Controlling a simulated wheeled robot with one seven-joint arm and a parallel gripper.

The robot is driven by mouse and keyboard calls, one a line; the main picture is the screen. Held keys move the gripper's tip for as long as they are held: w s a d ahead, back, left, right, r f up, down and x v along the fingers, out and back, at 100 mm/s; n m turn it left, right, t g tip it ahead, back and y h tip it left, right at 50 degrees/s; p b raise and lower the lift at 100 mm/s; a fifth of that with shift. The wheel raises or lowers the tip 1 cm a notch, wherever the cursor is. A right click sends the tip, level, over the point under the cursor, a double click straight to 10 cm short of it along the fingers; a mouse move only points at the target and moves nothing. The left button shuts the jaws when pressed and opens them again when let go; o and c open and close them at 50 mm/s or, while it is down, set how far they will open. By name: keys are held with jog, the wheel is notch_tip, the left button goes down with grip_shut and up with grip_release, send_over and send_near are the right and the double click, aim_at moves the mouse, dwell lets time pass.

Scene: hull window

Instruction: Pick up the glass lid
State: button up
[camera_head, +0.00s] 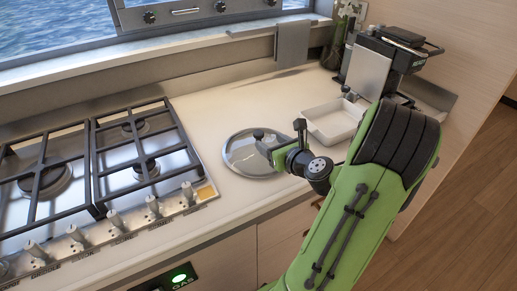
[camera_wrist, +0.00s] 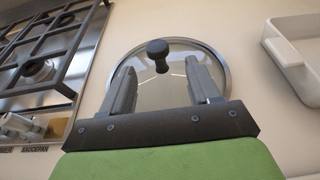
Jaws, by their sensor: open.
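The glass lid (camera_head: 240,158) lies flat on the white counter, just right of the stove. It is round and clear with a metal rim and a dark knob on top. In the wrist view the lid (camera_wrist: 172,88) is ahead of me, with its black knob (camera_wrist: 157,52) standing up near the far side of the gap between my fingers. My gripper (camera_head: 279,142) is over the right part of the lid, low above it. In the wrist view its two grey fingers (camera_wrist: 162,82) are apart with nothing between their tips. The knob lies just beyond the tips.
A gas stove (camera_head: 96,165) with black grates and front knobs is left of the lid. A white tray (camera_head: 333,128) stands to the right, behind my arm. A coffee machine (camera_head: 385,62) is at the back right. Counter behind the lid (camera_head: 215,105) is clear.

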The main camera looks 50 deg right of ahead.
aim_at(261, 137)
jog(key=b+x, duration=0.1)
jog(key=x, duration=0.7)
jog(key=shift+w+a, duration=0.1)
jog(key=shift+a, duration=0.1)
jog(key=shift+r, duration=0.15)
jog(key=shift+c, duration=0.7)
grip_shut()
